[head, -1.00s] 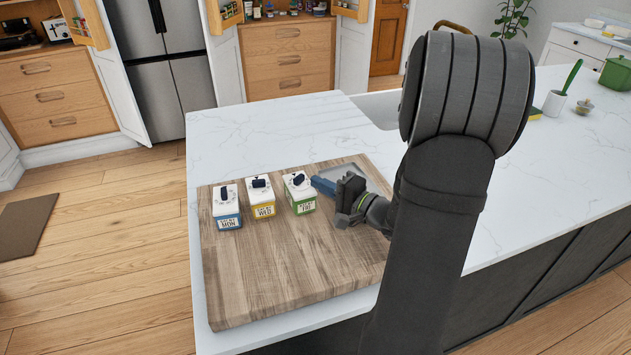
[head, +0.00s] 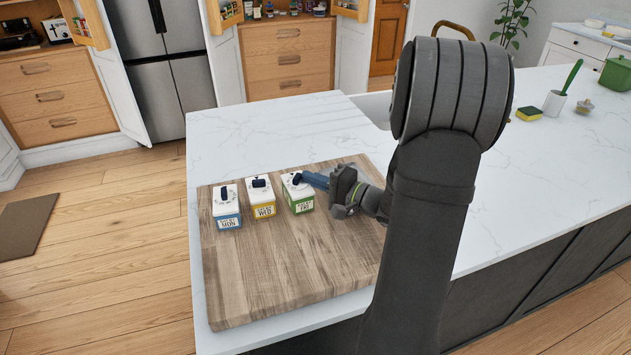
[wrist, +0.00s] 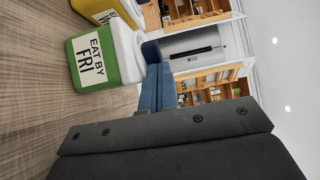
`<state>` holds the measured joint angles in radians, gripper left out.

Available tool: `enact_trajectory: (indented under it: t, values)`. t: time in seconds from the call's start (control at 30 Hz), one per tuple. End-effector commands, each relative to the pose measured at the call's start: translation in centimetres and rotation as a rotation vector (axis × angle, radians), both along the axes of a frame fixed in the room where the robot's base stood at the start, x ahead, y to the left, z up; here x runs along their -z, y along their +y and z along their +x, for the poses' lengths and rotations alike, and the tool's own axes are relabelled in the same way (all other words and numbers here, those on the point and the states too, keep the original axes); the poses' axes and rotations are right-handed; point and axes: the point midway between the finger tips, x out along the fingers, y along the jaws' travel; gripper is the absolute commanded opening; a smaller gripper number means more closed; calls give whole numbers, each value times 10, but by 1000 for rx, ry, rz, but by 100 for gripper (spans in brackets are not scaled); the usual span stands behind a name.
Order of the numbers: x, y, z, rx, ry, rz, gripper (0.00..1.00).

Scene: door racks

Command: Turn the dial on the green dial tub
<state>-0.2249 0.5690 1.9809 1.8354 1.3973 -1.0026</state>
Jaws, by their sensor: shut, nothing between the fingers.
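The green dial tub (head: 301,201) stands at the right end of a row of tubs on the wooden board. It has a white top and an "EAT BY FRI" label, which also shows in the wrist view (wrist: 93,62). Its dark blue dial (head: 297,178) sits on top and appears in the wrist view (wrist: 151,52) past the fingertips. My gripper (head: 305,177) is shut and empty, with its blue fingers reaching in from the right at dial height. The fingertips are at the dial's right side; I cannot tell whether they touch it.
A yellow "WED" tub (head: 262,204) and a blue "MON" tub (head: 227,213) stand to the left, each with a dark dial. The wooden board (head: 270,270) is bare in front of them. The white counter (head: 270,130) behind the board is clear.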

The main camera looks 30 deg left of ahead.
Motion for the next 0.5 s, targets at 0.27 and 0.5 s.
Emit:
enact_trajectory:
  t: [0.27, 0.5]
  values:
    - [1, 3, 8, -217, -1, -1, 0]
    - [0, 7, 11, -356, 0, -1, 0]
